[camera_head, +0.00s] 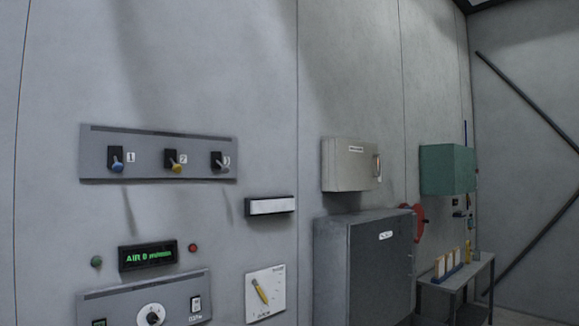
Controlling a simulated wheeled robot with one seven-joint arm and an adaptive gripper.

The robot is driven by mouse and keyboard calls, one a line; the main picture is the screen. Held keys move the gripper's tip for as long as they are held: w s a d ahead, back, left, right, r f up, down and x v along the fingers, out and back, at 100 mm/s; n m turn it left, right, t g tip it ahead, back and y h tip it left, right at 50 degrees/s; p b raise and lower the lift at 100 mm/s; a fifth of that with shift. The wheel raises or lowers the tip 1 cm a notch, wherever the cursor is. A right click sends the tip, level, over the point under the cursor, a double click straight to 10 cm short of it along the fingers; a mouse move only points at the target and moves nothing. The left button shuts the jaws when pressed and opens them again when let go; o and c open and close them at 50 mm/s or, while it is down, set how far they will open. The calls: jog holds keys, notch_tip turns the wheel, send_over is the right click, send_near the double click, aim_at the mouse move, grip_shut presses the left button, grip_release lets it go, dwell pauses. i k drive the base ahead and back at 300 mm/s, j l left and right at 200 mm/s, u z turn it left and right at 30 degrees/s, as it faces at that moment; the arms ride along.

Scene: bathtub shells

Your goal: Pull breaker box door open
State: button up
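A small pale beige wall box (348,173) hangs right of centre, with a small label on its face and a handle (377,168) at its right edge. Its door looks shut. Below it stands a larger dark grey cabinet (345,270) with a white label, also apparently shut. A green wall box (446,170) hangs further right. The labels are too small to read, so I cannot tell for sure which one is the breaker box; the beige box looks most like it. My gripper is not in view.
At left, a grey panel (200,143) carries three coloured switches, above a lit green display (148,256) and a lower dial panel (100,303). A yellow-handled switch plate (266,305) is at bottom centre. A small table (470,275) holding several items stands at right.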

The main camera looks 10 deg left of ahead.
aim_at(357, 162)
jog(key=u, duration=0.2)
jog(key=i, duration=1.1)
jog(key=l+z, duration=0.05)
